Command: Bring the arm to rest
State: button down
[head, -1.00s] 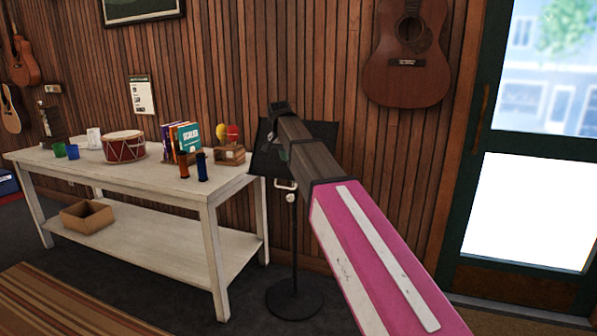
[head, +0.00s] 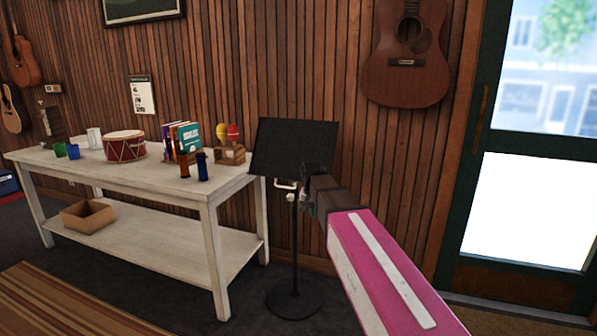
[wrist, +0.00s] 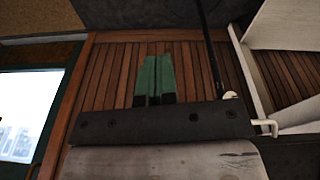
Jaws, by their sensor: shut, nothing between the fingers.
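My arm, pink and white with a dark wooden-looking forearm, reaches in from the lower right in the head view. Its end, with my gripper (head: 308,172), lies in front of the lower part of a black music stand (head: 293,140); the fingers are too small to make out there.
A white table (head: 150,190) to the left holds a red drum (head: 124,148), books (head: 188,138), maracas in a wooden holder (head: 229,154) and cups. A cardboard box (head: 88,216) sits on its lower shelf. A guitar (head: 405,70) hangs right, beside a glass door (head: 530,210).

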jog(key=s+d+f+n, duration=0.1)
jog(key=s+d+f, duration=0.5)
jog(key=s+f, duration=0.4)
jog(key=s+d+f+n+g, duration=0.1)
jog(key=s+d+f, duration=0.6)
jog(key=s+f, duration=0.3)
jog(key=shift+s+f+g+y, duration=0.3)
jog(key=shift+s+f+y, duration=0.1)
jog(key=shift+f, duration=0.1)
dwell(1.2)
